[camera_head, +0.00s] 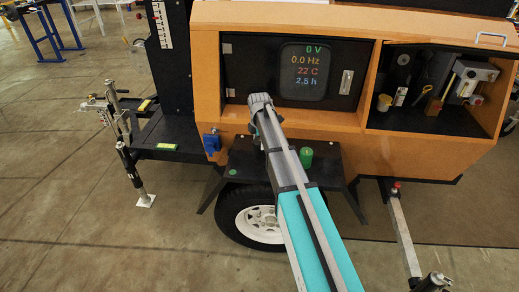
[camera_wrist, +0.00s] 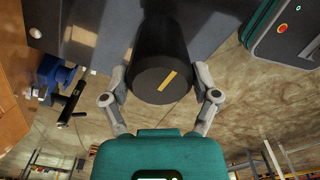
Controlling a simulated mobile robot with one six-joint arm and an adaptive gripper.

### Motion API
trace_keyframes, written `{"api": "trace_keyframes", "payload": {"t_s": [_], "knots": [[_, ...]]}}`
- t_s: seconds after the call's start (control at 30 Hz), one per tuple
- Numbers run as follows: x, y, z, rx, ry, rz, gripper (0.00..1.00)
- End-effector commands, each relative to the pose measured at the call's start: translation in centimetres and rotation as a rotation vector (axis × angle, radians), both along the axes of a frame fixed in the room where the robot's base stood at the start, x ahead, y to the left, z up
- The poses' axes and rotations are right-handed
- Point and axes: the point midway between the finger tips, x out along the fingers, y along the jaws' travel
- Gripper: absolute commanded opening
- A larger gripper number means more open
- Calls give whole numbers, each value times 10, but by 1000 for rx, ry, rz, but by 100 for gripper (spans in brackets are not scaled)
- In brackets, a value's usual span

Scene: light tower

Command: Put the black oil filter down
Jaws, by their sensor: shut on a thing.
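The black oil filter (camera_wrist: 162,62) is a dark cylinder with a yellow mark on its near end, in the middle of the wrist view. My gripper (camera_wrist: 163,88) has a finger on each side of it and is shut on it. A dark grey flat surface lies behind the filter in that view; I cannot tell whether the filter touches it. In the head view my gripper (camera_head: 261,103) is over the black fender shelf (camera_head: 325,178), in front of the orange generator housing. The filter is mostly hidden by my arm there.
A green cylinder (camera_head: 305,157) stands on the shelf just right of my arm. A flat green disc (camera_head: 233,172) lies at its left. A display panel (camera_head: 303,72) is behind, and an open compartment (camera_head: 432,119) holds several items. A blue box (camera_head: 211,142) is on the housing.

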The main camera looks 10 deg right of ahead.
Motion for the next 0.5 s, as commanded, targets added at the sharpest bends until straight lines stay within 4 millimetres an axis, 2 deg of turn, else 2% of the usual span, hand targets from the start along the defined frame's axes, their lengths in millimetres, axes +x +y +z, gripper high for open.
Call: {"api": "trace_keyframes", "payload": {"t_s": [0.17,0.3,0.5], "knots": [[3,0,-5,0,0,0,21],[11,1,-15,0,0,0,21],[8,1,-32,0,0,0,21]]}}
